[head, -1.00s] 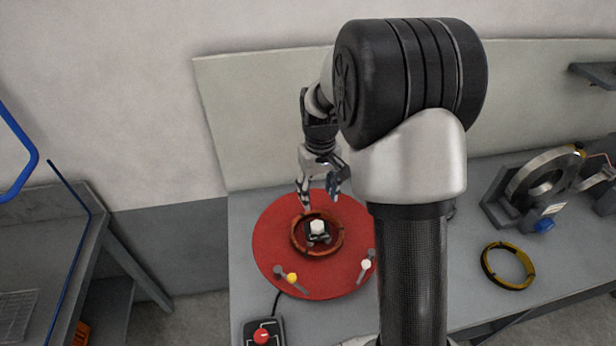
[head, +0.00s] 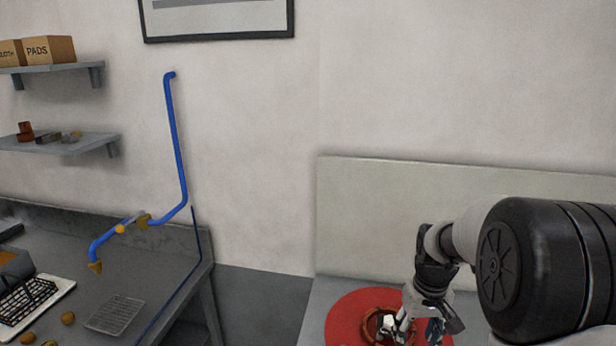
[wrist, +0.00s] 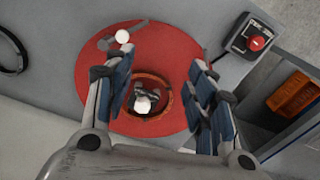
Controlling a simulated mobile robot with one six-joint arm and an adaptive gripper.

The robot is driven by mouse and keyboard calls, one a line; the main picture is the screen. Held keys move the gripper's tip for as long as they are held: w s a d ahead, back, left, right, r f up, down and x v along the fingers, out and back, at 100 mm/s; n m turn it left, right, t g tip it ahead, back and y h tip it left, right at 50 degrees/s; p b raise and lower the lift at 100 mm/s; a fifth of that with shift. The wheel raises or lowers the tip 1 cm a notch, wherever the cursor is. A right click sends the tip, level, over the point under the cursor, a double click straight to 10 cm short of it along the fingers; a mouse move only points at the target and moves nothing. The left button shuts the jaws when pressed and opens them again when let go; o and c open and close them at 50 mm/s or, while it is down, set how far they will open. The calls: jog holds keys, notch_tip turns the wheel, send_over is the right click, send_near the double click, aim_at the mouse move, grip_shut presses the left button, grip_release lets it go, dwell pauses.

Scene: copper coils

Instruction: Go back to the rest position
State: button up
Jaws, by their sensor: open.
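My gripper (wrist: 166,90) is open and empty in the wrist view, its blue-padded fingers spread above a red round plate (wrist: 172,42). A copper-coloured ring coil (wrist: 166,98) lies on the plate between the fingers as seen from the wrist, around a dark centre piece with a white knob (wrist: 142,105). In the head view my gripper (head: 420,325) hangs at the lower right, partly in front of the red plate (head: 345,312) and the coil (head: 371,326). The plate's lower part is cut off there.
A control box with a red button (wrist: 257,43) stands beside the plate. An orange bin (wrist: 292,97) lies lower, past the table edge. A dark ring (wrist: 12,52) is at the left. In the head view a blue bent pipe (head: 178,150) rises over the left bench (head: 150,285).

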jog(key=s+a+r+t+b, duration=0.2)
jog(key=s+a+r, duration=0.4)
jog(key=s+r, duration=0.35)
jog(key=s+a+t+b, duration=0.2)
jog(key=s+a, duration=0.1)
jog(key=s, duration=1)
jog(key=shift+s+a, duration=0.25)
jog(key=shift+s, duration=0.15)
